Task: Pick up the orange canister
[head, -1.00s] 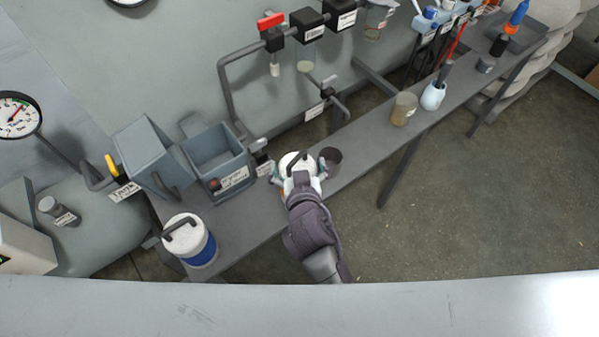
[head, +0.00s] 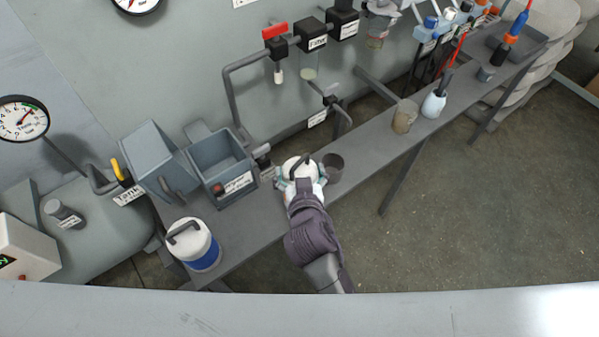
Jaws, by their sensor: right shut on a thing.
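The canister in my right gripper (head: 300,182) has a white lid (head: 298,164) with a dark bar handle. Its body is mostly hidden by the gripper and my wrist, so its colour barely shows now. The fingers are shut around it from both sides, just below the lid. It is upright over the grey bench; I cannot tell whether its base touches the bench. My left gripper is not in view.
A dark grey cup (head: 333,167) stands close right of the canister. A labelled open grey bin (head: 225,170) is to its left. A blue canister with a white lid (head: 193,244) stands at the bench's near left. Pipes and valves (head: 278,47) are behind.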

